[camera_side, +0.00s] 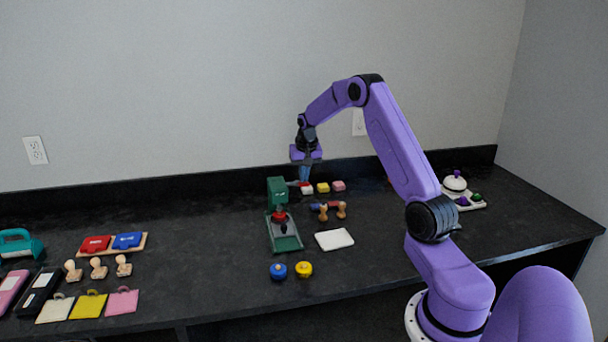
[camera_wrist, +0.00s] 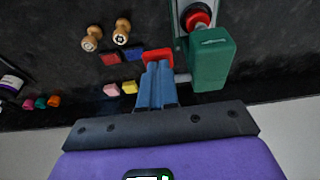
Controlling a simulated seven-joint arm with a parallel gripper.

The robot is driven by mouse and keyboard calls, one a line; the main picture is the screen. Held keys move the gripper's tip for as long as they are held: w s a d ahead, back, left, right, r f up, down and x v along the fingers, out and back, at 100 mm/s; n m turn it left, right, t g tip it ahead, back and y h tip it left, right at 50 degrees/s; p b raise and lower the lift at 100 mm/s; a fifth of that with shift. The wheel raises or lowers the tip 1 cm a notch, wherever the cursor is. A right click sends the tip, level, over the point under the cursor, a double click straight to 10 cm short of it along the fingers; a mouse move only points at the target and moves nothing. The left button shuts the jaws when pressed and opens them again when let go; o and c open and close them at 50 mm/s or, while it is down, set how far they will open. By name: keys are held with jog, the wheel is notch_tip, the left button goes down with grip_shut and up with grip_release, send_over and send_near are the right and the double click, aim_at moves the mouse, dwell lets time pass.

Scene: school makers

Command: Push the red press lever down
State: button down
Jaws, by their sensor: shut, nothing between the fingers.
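The green press (camera_side: 277,190) stands on the counter, with a red round part (camera_side: 280,216) below its head. The press head (camera_wrist: 210,58) and the red round part (camera_wrist: 197,17) also show at the upper right of the wrist view. A red bar (camera_wrist: 157,54), which looks like the lever's grip, lies beside the press at my fingertips, partly covered by them. My gripper (camera_wrist: 158,64) is shut and empty, its fingers together. In the side view my gripper (camera_side: 305,179) points down just right of the press head. I cannot tell whether the fingertips touch the red bar.
Yellow (camera_side: 322,187) and pink (camera_side: 338,186) blocks sit close right of the press. Blue (camera_side: 278,271) and yellow (camera_side: 303,269) round pieces sit before the press. The wall is close behind.

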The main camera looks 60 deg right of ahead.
jog(key=shift+s+a+f, duration=0.2)
jog(key=shift+f, duration=0.25)
notch_tip(320, 180, down, 9)
jog(key=s+a, duration=0.2)
dwell(0.8)
jog(key=shift+s, duration=0.15)
jog(key=shift+a, duration=0.1)
